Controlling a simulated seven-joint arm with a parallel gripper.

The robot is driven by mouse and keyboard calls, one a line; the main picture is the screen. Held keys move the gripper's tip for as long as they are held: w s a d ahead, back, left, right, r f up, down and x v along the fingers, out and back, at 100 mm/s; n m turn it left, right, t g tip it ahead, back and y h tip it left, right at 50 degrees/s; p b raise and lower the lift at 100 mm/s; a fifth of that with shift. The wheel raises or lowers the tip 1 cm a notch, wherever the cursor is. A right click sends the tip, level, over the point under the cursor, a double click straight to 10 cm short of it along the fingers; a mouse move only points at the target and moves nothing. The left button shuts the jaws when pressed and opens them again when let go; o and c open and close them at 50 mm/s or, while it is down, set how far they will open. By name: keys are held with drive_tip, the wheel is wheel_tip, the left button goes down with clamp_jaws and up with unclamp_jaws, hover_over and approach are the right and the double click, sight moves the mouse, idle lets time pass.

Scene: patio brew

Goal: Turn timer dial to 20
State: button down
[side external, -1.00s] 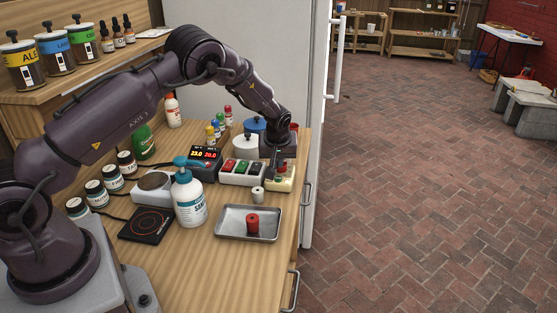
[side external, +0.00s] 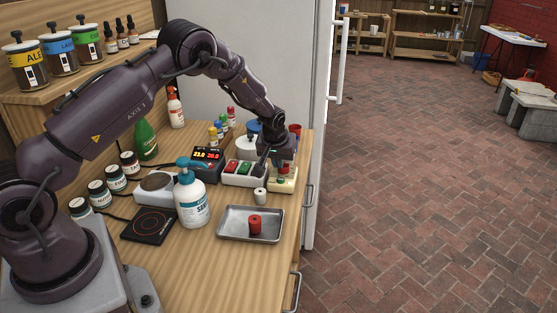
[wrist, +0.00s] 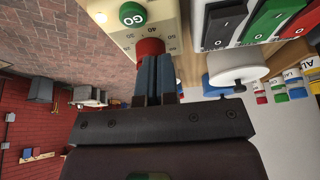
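The timer (side external: 284,186) is a cream box at the right end of the row of devices on the bench. The dial's pointer and setting are not readable.
A switch box (side external: 243,172) with red, green and black rockers stands left of the timer. A metal tray (side external: 232,232) with a red cylinder (side external: 255,225) lies in front, and a white cylinder (side external: 260,197) stands behind it. A sanitizer bottle (side external: 192,208) stands nearer my arm.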

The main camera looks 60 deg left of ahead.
drive_tip(key=shift+a+f, duration=0.1)
drive_tip(key=shift+a, duration=0.25)
drive_tip(key=shift+w+d, duration=0.6)
drive_tip(key=shift+s+d, duration=0.2)
drive_tip(key=shift+d, duration=0.2)
drive_tip(key=s, duration=0.1)
drive_tip(key=s+d, duration=0.1)
drive_tip(key=s, duration=0.1)
drive_tip(key=shift+s+d, duration=0.25)
drive_tip(key=shift+d, duration=0.15)
drive_tip(key=s+d+r+n, duration=0.1)
drive_tip(key=s+d+r, duration=0.25)
drive_tip(key=r, duration=0.55)
drive_tip(key=shift+n, duration=0.3)
drive_tip(key=x, duration=0.9)
drive_tip(key=shift+w+a, duration=0.1)
drive_tip(key=shift+w, duration=0.15)
drive_tip(key=shift+w+a+f, duration=0.15)
drive_tip(key=shift+w+a, duration=0.4)
drive_tip(key=shift+a, duration=0.05)
drive_tip(key=shift+w+a+f, duration=0.15)
drive_tip(key=shift+w+a, duration=0.4)
drive_tip(key=shift+a, duration=0.05)
drive_tip(key=shift+w+a, duration=0.35)
drive_tip(key=shift+a, duration=0.05)
